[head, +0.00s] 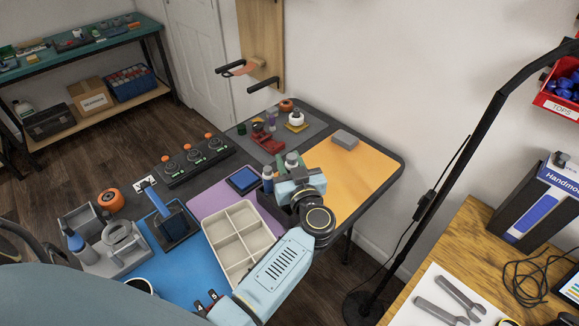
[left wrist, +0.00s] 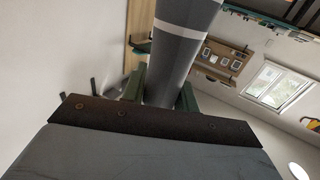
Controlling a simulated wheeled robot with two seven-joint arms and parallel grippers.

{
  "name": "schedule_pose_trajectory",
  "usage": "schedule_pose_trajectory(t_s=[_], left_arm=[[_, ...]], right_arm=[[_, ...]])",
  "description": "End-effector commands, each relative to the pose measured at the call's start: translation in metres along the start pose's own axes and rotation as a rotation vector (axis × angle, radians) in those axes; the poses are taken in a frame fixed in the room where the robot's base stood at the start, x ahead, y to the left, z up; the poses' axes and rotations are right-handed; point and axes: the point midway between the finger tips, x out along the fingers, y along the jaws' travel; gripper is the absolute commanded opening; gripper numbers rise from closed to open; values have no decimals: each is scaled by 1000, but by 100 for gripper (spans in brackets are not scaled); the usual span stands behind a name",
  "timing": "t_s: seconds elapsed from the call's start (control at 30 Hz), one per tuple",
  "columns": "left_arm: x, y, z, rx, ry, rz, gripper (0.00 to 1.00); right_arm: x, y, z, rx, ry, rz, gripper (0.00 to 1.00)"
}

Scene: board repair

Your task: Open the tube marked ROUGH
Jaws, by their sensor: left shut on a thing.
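My left gripper (head: 292,174) is above the right part of the workbench, beside the orange mat. In the left wrist view it is shut on a grey tube (left wrist: 182,45) with a pale band, which stands out between the two dark green fingers. The tube's grey top (head: 292,158) shows just beyond the gripper in the head view. No lettering is readable on it, so I cannot tell whether it is marked ROUGH. A small blue bottle-like thing with a grey top (head: 267,173) is just left of the gripper. My right gripper is not in view.
A cream divided tray (head: 262,214) lies close left of my left arm. A grey block (head: 345,139) sits on the orange mat (head: 365,163). A red vise-like tool (head: 266,138) and small items stand behind. A black lamp pole (head: 440,185) rises at the right.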

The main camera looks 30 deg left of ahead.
Motion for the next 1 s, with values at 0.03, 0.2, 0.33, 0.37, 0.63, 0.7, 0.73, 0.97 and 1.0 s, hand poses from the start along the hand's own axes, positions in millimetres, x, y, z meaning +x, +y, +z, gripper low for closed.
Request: schedule_pose_trajectory(t_s=[0.03, 0.2, 0.33, 0.37, 0.63, 0.7, 0.73, 0.97, 1.0], left_arm=[[0, 0, 0, 0, 0, 0, 6], [0, 0, 0, 0, 0, 0, 26], [0, 0, 0, 0, 0, 0, 9], [0, 0, 0, 0, 0, 0, 5], [0, 0, 0, 0, 0, 0, 0], [0, 0, 0, 0, 0, 0, 0], [0, 0, 0, 0, 1, 0, 0], [8, -11, -15, -1, 7, 41, 0], [10, -14, -21, -1, 8, 62, 0]], right_arm=[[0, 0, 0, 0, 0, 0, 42], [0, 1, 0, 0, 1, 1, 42], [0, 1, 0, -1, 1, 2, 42], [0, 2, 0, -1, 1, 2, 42], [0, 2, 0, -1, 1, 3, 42], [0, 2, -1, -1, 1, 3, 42], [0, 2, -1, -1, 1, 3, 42], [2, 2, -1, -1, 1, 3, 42], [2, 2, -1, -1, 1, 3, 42]])
